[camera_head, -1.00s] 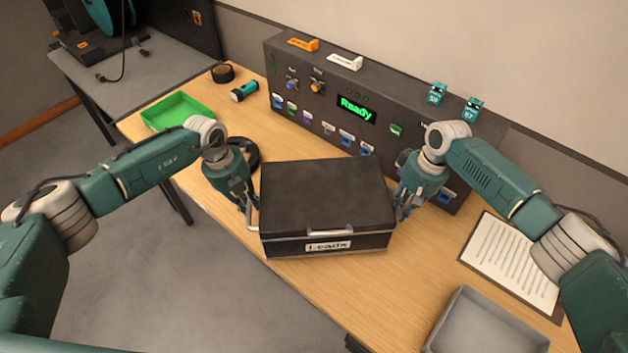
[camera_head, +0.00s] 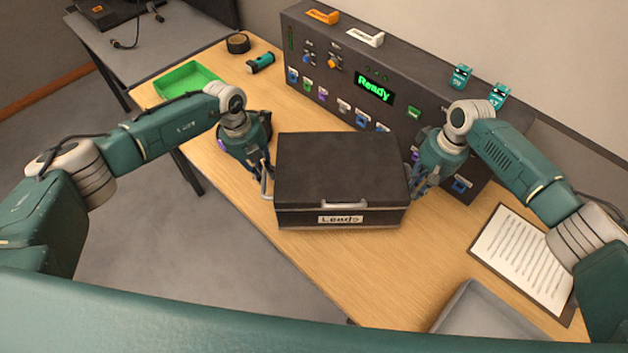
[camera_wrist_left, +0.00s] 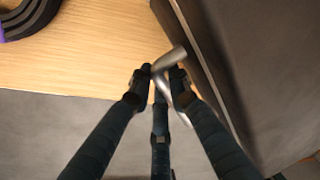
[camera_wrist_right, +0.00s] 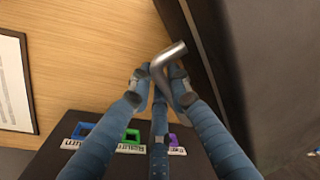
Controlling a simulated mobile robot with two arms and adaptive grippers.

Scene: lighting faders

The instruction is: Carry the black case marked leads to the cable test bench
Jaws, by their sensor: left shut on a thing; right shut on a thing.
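The black case (camera_head: 340,165) has a white label reading "Leads" and a silver front handle. It is level at the front of the wooden table. My left gripper (camera_head: 266,186) is shut on the case's left side handle, a bent metal bar (camera_wrist_left: 174,62). My right gripper (camera_head: 416,186) is shut on the right side handle (camera_wrist_right: 168,58). A grey table (camera_head: 165,35) stands at upper left; no bench label is readable.
A console (camera_head: 440,112) showing "Ready" stands behind the case on the wooden table (camera_head: 320,265). A green tray (camera_head: 187,82), a torch (camera_head: 261,63) and a tape roll (camera_head: 238,43) lie left. A clipboard (camera_head: 525,258) and grey tray (camera_head: 480,318) lie right.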

